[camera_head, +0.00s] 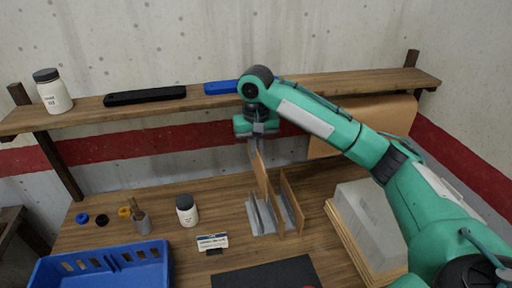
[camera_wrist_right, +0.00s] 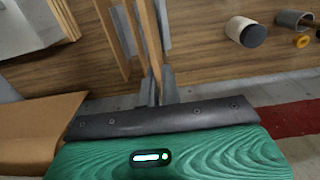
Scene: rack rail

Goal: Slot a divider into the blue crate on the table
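The blue crate (camera_head: 105,265) stands at the table's lower left, cut off by the picture edge, with slots in its wall. My right gripper (camera_head: 255,146) points down above a grey rack (camera_head: 262,216). Its fingers close on the top of a thin brown divider (camera_head: 261,174); the wrist view shows the divider (camera_wrist_right: 150,42) between the fingertips (camera_wrist_right: 158,85). The divider's lower end is at the rack; I cannot tell whether it is clear of it. Another divider (camera_head: 291,203) stands in the rack to the right. My left gripper is not in view.
A white jar (camera_head: 188,212), a small label stand (camera_head: 212,242) and a grey cup (camera_head: 141,222) stand between crate and rack. A dark mat (camera_head: 265,275) lies in front. A grey block on boards (camera_head: 368,222) is at right. A wooden shelf (camera_head: 210,98) runs behind.

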